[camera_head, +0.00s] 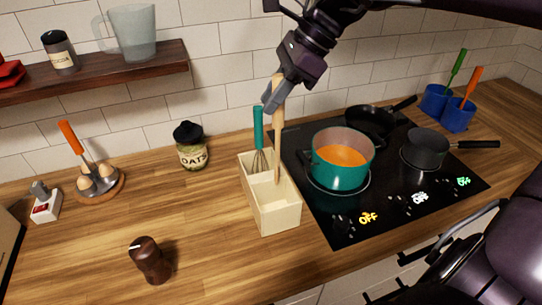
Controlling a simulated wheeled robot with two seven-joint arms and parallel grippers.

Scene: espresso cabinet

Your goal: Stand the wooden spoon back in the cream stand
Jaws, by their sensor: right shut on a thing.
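The wooden spoon (279,135) is held close to upright by my right gripper (272,100), whose fingers are shut on its upper part. The spoon's lower end reaches the cream stand (280,216) near the middle of its opening. I cannot tell how deep the end sits or whether it touches the stand's floor or walls. The stand is on the counter, left of the hob. A whisk with a teal handle (258,128) stands in its rear compartment, just left of the spoon. My left gripper is not in view.
A teal pot (337,172) of orange soup is on the black hob (375,215), right of the stand. An oats jar (191,150) stands to the left. A dark pepper mill (150,262) is at front left. The counter between them is clear.

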